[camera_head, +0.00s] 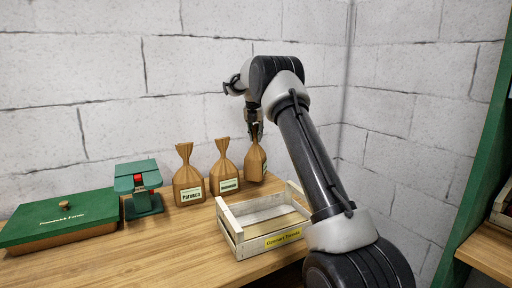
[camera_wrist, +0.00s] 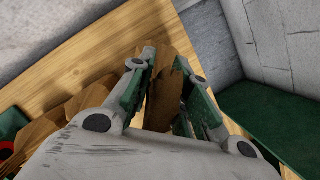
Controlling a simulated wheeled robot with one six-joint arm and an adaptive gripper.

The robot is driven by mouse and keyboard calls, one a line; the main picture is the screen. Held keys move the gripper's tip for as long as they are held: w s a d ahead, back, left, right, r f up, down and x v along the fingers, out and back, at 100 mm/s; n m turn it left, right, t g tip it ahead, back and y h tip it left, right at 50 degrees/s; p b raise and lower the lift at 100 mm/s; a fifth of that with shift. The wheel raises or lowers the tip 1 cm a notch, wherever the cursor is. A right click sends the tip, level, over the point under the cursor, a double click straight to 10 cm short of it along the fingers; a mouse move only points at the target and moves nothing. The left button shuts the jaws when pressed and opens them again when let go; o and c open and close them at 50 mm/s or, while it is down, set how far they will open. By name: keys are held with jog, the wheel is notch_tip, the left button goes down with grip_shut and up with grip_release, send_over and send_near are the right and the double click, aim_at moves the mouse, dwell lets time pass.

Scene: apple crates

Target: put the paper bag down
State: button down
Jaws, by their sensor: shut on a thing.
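A brown paper bag (camera_head: 255,162) with a green-edged label is at the right end of a row of bags on the wooden table. My gripper (camera_head: 256,130) is above it, with the fingers shut on its gathered neck. In the wrist view, the bag (camera_wrist: 165,98) shows between the two fingers of my gripper (camera_wrist: 168,75). The bag is upright and close to the tabletop; I cannot tell whether its base touches the wood.
Two similar bags, one labelled Paronza (camera_head: 189,180) and another (camera_head: 224,172), stand left of it. An empty slatted crate (camera_head: 237,233) lies in front. A green scale (camera_head: 140,188) and a green-lidded box (camera_head: 62,222) are at left. The wall is close behind.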

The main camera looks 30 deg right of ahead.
aim_at(256, 142)
jog(key=shift+f, duration=1.85)
jog(key=c, duration=1.3)
grip_release()
jog(key=shift+f, duration=0.1)
jog(key=shift+c, duration=0.2)
